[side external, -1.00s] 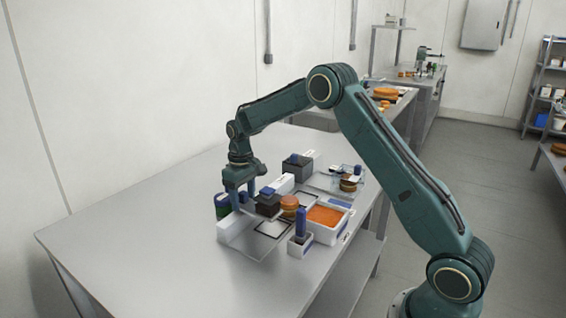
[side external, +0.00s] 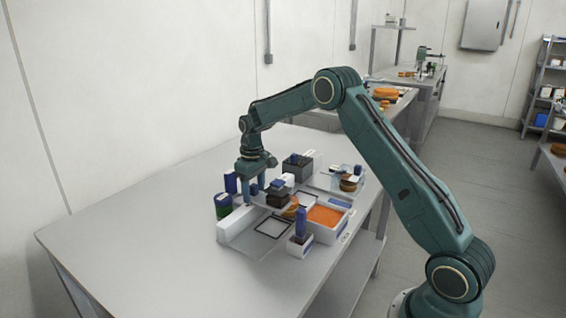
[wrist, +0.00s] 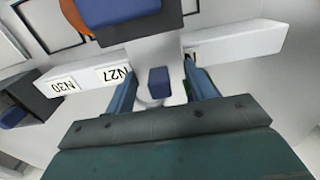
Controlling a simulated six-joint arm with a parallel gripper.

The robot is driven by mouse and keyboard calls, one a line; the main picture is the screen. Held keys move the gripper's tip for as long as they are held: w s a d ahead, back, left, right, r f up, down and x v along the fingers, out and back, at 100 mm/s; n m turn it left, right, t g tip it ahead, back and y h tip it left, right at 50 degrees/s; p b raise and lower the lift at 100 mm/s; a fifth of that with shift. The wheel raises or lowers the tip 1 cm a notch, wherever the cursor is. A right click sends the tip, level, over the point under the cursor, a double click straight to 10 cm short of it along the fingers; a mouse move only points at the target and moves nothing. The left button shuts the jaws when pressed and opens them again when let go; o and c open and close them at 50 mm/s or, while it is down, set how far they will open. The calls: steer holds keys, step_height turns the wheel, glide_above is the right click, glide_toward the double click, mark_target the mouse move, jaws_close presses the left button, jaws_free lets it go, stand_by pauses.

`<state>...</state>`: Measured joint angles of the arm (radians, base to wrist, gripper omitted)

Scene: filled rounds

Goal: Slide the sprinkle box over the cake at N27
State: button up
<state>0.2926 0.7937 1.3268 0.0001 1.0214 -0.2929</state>
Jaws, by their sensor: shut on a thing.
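The sprinkle box (side external: 277,198) is a dark box with a blue top; it shows at the top of the wrist view (wrist: 122,12). It partly hides the orange-brown cake (side external: 291,213), whose edge shows beside the box in the wrist view (wrist: 74,14). I cannot tell how much of the cake is under it. My gripper (side external: 252,191) is shut on a small blue knob (wrist: 158,78) on a white slide piece that leads toward the box. The N27 label (wrist: 114,75) is on the white rail, left of the knob.
The white rail (wrist: 235,42) also carries an N30 label (wrist: 63,86). An orange-filled white tray (side external: 327,216) and a small white holder with a blue piece (side external: 301,224) stand on the right. A dark grey bin (side external: 297,167) stands behind. The table's left front is clear.

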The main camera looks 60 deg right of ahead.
steer(key=shift+d, duration=3.1)
steer(key=o, duration=0.9)
steer(key=shift+r, duration=0.15)
steer(key=shift+r, duration=3.4)
